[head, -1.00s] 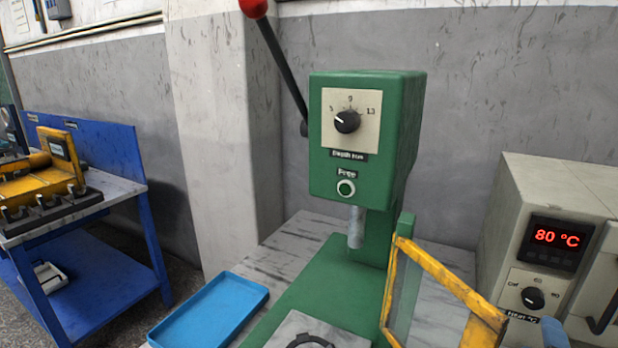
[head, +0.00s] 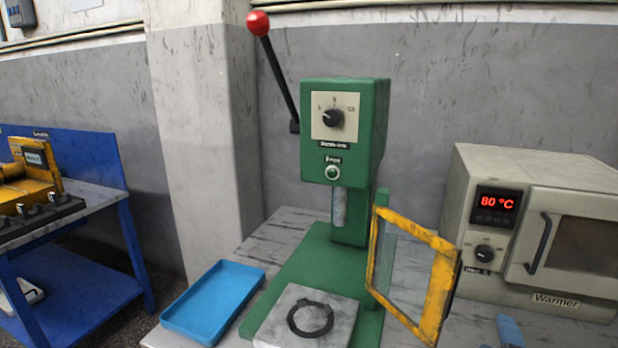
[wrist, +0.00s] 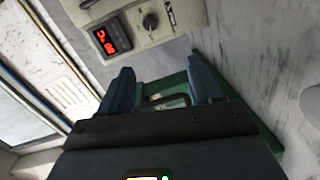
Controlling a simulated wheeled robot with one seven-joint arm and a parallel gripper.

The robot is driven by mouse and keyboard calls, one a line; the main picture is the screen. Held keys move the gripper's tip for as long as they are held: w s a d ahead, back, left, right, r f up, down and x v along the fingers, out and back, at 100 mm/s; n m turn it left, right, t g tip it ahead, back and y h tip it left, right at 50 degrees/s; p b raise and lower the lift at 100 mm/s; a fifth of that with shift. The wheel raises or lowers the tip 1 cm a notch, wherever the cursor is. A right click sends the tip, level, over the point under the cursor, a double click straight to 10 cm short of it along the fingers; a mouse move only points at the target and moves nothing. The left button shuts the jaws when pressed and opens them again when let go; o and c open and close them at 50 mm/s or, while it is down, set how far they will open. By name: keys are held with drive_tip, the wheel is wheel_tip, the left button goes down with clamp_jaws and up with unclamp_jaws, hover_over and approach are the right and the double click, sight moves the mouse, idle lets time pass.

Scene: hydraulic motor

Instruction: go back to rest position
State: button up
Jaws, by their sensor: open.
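My gripper (wrist: 158,90) shows in the wrist view with its two blue fingers spread apart. It is open and nothing is between the fingers. Behind it there is a green surface and part of the warmer (wrist: 130,30) with its red display. In the head view, a small blue piece (head: 510,330) at the bottom right edge may be a fingertip of mine; I cannot tell.
A green press (head: 343,130) with a red-knobbed lever stands at centre, its yellow-framed guard (head: 450,275) swung open. A black ring (head: 310,318) lies on its grey block. A blue tray (head: 212,300) is left. The warmer (head: 585,290) reads 80 °C, door shut. A blue bench (head: 85,270) stands far left.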

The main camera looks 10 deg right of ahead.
drive_tip(key=s+a+f+m+t+y, duration=0.1)
drive_tip(key=s+a+f+y, duration=0.25)
drive_tip(key=s+a, duration=0.35)
drive_tip(key=s+a+f+m+y, duration=0.15)
drive_tip(key=s+a+y, duration=0.3)
drive_tip(key=s, duration=0.45)
drive_tip(key=s+a+r+m+y, duration=0.1)
drive_tip(key=s+a+r+m, duration=0.1)
drive_tip(key=s, duration=0.5)
drive_tip(key=s+a+r+m+y, duration=0.1)
drive_tip(key=s+a+r+m, duration=0.2)
drive_tip(key=s, duration=0.4)
drive_tip(key=shift+s+a+r+m, duration=0.3)
drive_tip(key=shift+s+r+m, duration=0.1)
drive_tip(key=shift+r+m, duration=0.35)
drive_tip(key=shift+c, duration=0.2)
